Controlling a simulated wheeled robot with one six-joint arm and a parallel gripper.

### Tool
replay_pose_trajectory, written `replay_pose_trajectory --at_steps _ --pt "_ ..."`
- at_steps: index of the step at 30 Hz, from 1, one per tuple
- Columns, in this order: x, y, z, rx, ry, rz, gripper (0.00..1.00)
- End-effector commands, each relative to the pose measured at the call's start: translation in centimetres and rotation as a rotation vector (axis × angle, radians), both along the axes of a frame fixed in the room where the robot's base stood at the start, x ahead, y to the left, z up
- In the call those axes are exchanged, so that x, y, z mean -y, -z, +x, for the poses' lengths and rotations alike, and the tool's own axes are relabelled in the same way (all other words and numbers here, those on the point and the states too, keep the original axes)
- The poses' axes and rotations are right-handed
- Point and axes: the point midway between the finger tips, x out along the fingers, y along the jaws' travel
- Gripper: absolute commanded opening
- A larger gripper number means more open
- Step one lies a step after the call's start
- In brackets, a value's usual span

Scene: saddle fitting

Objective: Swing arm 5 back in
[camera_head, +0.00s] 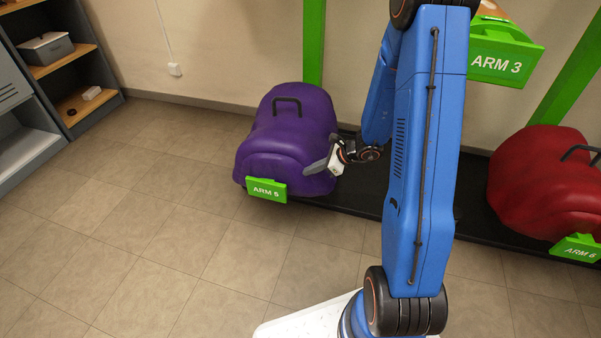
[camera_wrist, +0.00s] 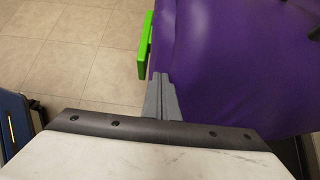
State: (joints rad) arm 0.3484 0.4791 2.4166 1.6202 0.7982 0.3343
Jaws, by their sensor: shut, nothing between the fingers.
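The purple saddle (camera_head: 285,140) with a dark handle on top sits on arm 5, marked by the green ARM 5 sign (camera_head: 267,190) at its front. My gripper (camera_head: 316,167) is at the right side of the purple saddle, its fingers shut and empty. In the wrist view the shut fingers (camera_wrist: 160,96) lie against or just over the edge of the purple saddle (camera_wrist: 230,70); I cannot tell whether they touch. The green sign shows edge-on in the wrist view (camera_wrist: 145,45), just beyond the fingertips. The arm under the saddle is hidden.
A red saddle (camera_head: 548,185) with the ARM 6 sign (camera_head: 576,248) stands at the right. The ARM 3 sign (camera_head: 497,64) hangs higher, behind my arm. Green posts (camera_head: 314,45) rise by the wall. Shelves (camera_head: 62,70) stand at the left. The tiled floor at the left is clear.

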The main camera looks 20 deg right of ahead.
Motion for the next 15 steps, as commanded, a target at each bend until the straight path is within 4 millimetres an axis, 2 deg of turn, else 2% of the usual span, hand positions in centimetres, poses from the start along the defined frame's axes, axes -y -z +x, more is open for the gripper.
replay_pose_trajectory --at_steps 15 --pt "-5.3 5.8 3.6 -0.002 -0.006 -0.001 0.0"
